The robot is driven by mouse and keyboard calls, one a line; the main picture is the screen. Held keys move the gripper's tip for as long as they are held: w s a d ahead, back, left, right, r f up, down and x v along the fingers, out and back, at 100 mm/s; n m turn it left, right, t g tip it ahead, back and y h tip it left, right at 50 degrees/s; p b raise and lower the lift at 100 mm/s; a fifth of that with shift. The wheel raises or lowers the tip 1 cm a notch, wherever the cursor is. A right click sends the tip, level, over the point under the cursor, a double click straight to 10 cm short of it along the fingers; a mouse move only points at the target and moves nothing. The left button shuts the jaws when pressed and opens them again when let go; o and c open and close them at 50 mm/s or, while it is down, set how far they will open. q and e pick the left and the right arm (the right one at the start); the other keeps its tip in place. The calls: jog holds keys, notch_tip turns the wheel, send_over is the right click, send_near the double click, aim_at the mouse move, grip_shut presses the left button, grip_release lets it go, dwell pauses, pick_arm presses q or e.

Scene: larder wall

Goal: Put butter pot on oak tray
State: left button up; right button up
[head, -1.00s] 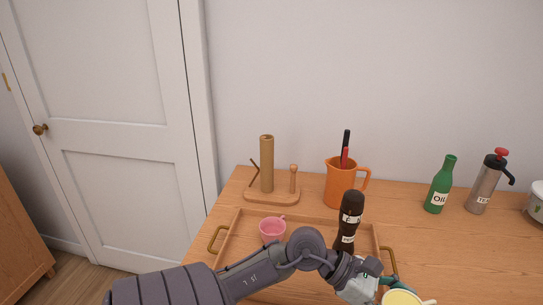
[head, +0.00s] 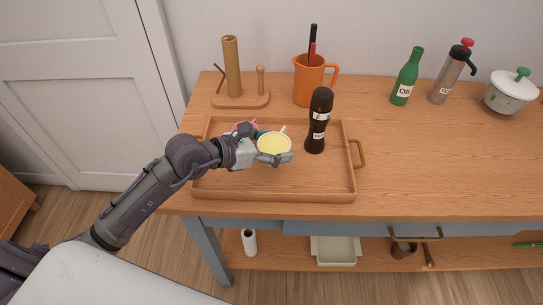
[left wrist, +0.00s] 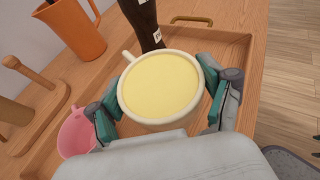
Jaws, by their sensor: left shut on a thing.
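The butter pot (head: 274,144), a cream pot with a pale yellow top and a small handle, is over the oak tray (head: 275,193) in the head view. My left gripper (head: 274,153) is shut on it, with a finger on each side. The pot (left wrist: 160,88) fills the middle of the left wrist view and looks nearly upright. I cannot tell whether its base touches the tray floor. My right gripper is not in view.
In the tray, a dark pepper mill (head: 317,122) stands right of the pot and a pink cup (left wrist: 76,134) is partly hidden behind my gripper. An orange jug (head: 308,82) and a wooden stand (head: 240,98) are behind the tray. The tray's front right is clear.

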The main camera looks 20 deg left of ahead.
aim_at(274, 172)
pick_arm(q)
notch_tip(274, 172, down, 2)
jog(key=shift+f, duration=0.15)
notch_tip(274, 172, down, 4)
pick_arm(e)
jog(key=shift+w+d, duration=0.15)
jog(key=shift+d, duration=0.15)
pick_arm(q)
jog(key=shift+f, duration=0.1)
jog(key=o, duration=1)
jog(key=shift+f, duration=0.15)
jog(key=o, duration=0.3)
jog(key=shift+o, duration=0.3)
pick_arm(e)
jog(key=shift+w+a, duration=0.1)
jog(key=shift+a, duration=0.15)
